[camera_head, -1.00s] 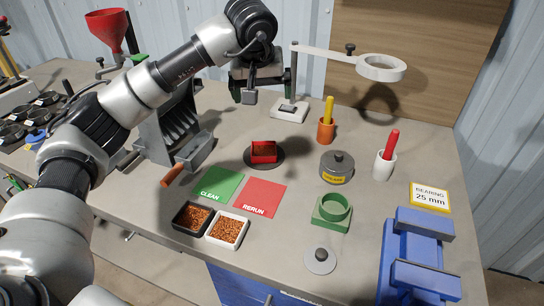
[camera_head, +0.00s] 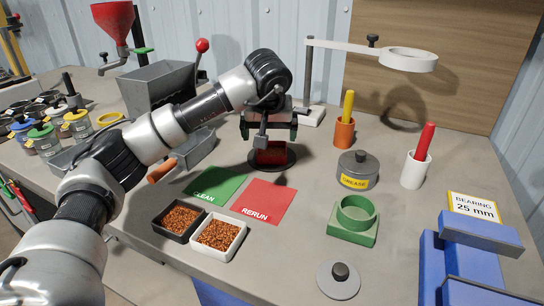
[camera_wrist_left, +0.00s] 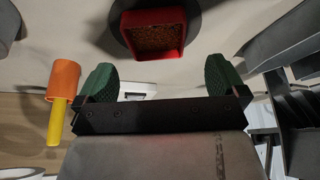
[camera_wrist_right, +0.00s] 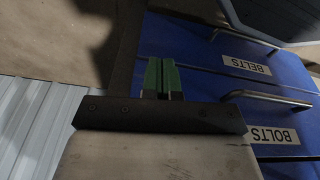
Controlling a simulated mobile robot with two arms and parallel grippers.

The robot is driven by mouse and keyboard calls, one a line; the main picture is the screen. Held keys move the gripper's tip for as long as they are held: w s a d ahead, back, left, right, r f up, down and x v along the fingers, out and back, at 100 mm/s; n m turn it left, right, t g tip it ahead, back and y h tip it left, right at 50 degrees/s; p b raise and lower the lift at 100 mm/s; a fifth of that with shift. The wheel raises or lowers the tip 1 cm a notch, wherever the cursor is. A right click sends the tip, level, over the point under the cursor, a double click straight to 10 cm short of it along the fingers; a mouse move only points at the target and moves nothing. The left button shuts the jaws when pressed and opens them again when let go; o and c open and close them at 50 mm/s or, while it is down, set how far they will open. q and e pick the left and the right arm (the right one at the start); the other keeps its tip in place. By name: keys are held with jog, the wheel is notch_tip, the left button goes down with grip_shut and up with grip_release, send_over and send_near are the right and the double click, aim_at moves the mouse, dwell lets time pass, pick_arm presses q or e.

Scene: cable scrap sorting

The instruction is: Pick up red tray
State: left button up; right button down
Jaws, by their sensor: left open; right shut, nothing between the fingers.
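The red tray (camera_head: 271,156) sits on a dark round base on the bench, partly hidden by my left gripper in the head view. In the left wrist view the red tray (camera_wrist_left: 178,48) holds brown granules. My left gripper (camera_head: 270,130) is open and empty, above and close to the tray. In the left wrist view its green fingertips (camera_wrist_left: 160,80) are spread apart, with the tray just beyond them. My right gripper (camera_wrist_right: 161,75) is shut and empty in the right wrist view, in front of blue drawers; it is out of the head view.
A green CLEAN mat (camera_head: 216,184) and red RERUN mat (camera_head: 265,203) lie in front. A black tray (camera_head: 160,231) and white tray (camera_head: 240,240) hold granules. A grease tin (camera_head: 357,170), orange cup (camera_head: 344,132) and magnifier stand (camera_head: 330,45) stand right of the left gripper.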

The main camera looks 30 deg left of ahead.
aim_at(272, 151)
pick_arm(q)
jog(key=x, duration=0.5)
jog(key=shift+w+d+f+b, duration=0.2)
jog(key=shift+w+f+b, duration=0.1)
jog(key=shift+f, duration=0.2)
jog(key=shift+c, duration=1.4)
jog(key=c, duration=0.7)
pick_arm(e)
jog(key=shift+w+r, duration=0.25)
jog(key=shift+r, duration=0.3)
jog(key=shift+w+r, duration=0.2)
jog(key=shift+r, duration=0.3)
pick_arm(q)
jog(key=shift+r, duration=0.2)
